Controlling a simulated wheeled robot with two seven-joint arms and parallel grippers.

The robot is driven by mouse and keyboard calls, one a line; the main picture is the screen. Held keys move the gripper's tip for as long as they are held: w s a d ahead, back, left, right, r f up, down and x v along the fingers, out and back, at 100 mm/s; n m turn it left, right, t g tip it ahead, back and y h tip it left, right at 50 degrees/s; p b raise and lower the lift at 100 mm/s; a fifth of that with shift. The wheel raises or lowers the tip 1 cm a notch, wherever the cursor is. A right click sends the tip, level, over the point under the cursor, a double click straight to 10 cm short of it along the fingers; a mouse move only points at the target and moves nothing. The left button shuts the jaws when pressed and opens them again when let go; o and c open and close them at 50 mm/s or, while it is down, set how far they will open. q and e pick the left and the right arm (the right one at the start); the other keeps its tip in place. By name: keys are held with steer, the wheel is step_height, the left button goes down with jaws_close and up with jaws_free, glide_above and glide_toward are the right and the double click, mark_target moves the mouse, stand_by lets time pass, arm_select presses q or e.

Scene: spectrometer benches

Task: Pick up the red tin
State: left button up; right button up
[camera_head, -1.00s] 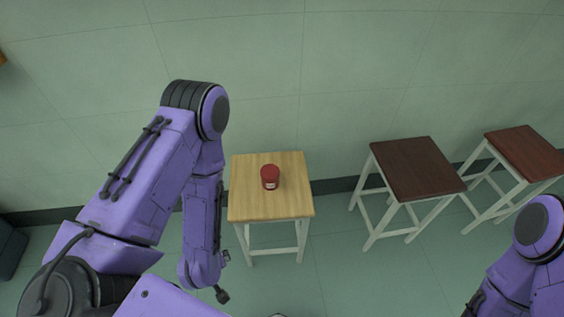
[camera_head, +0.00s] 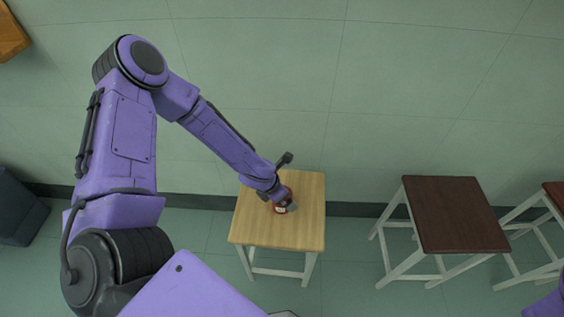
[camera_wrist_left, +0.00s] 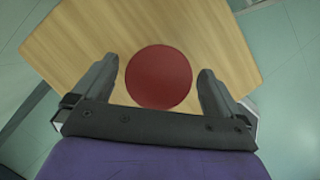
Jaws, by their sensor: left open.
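The red tin (camera_head: 284,204) stands on the light wooden stool (camera_head: 301,230) in the head view, partly hidden by my left gripper (camera_head: 286,205). In the left wrist view the tin's round red top (camera_wrist_left: 158,77) lies between the two dark fingers of my left gripper (camera_wrist_left: 160,85). I cannot tell how high the fingers are relative to the tin. My right gripper is out of view.
A dark brown-topped stool (camera_head: 452,213) stands to the right, with another reddish-brown stool (camera_head: 556,196) at the right edge. The green wall is close behind the stools. A dark box-like object (camera_head: 20,207) is at the far left. The rest of the wooden top is bare.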

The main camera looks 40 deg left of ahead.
arm_select(q)
steer(key=x, duration=0.3)
steer(key=shift+a, duration=0.1)
steer(key=shift+r, duration=0.1)
steer(key=shift+s, duration=0.1)
steer(key=shift+c, duration=0.4)
steer(key=c, duration=1)
steer(key=shift+r, duration=0.15)
steer(key=shift+c, duration=0.2)
